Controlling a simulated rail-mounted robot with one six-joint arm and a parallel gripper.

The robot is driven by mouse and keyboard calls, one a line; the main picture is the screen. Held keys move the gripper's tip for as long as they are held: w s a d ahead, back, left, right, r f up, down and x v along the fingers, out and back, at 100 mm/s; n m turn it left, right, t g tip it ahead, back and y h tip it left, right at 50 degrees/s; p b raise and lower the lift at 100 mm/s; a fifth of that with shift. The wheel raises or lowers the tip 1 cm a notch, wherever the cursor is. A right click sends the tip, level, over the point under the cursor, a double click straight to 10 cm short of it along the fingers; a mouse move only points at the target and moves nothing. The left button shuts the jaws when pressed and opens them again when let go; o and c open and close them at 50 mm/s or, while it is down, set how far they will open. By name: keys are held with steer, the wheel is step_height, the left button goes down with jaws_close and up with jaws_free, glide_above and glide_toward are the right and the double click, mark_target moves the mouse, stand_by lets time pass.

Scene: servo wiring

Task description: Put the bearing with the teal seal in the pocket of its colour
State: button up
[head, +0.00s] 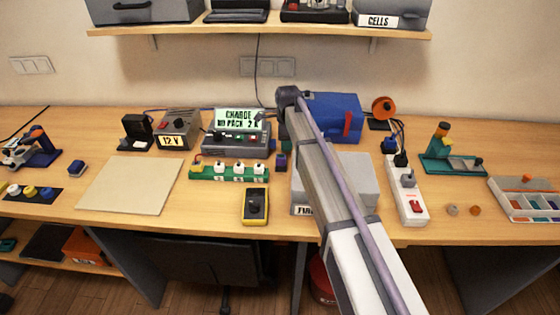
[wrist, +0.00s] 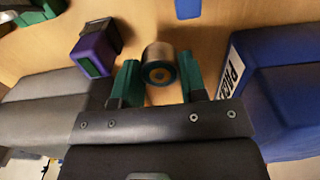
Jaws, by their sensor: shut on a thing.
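The bearing with the teal seal (wrist: 158,73) is a short metal cylinder with a teal ring around a brown-orange centre, in the wrist view. My gripper (wrist: 160,68) has its two green fingers shut on it, one on each side. I cannot tell whether the bearing is clear of the table. In the head view my arm reaches to the back middle of the bench; the fingers and the bearing are hidden there. A pale tray (head: 525,213) with several coloured pockets stands at the far right of the bench, well away from my gripper; the pocket colours are small.
A purple block (wrist: 96,52) stands left of my gripper, and a blue box (wrist: 275,95) stands close at the right. Two small round parts (head: 463,210) lie left of the tray. A white power strip (head: 407,198) lies between my arm and the tray.

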step_height(320, 180, down, 4)
steer(key=b, duration=0.3)
steer(key=shift+b, duration=0.4)
steer(key=shift+r+p, duration=0.25)
steer(key=shift+p, duration=0.05)
steer(key=shift+c, duration=0.4)
steer(key=shift+f, duration=0.25)
steer(key=o, duration=1.1)
steer(key=shift+r, duration=0.1)
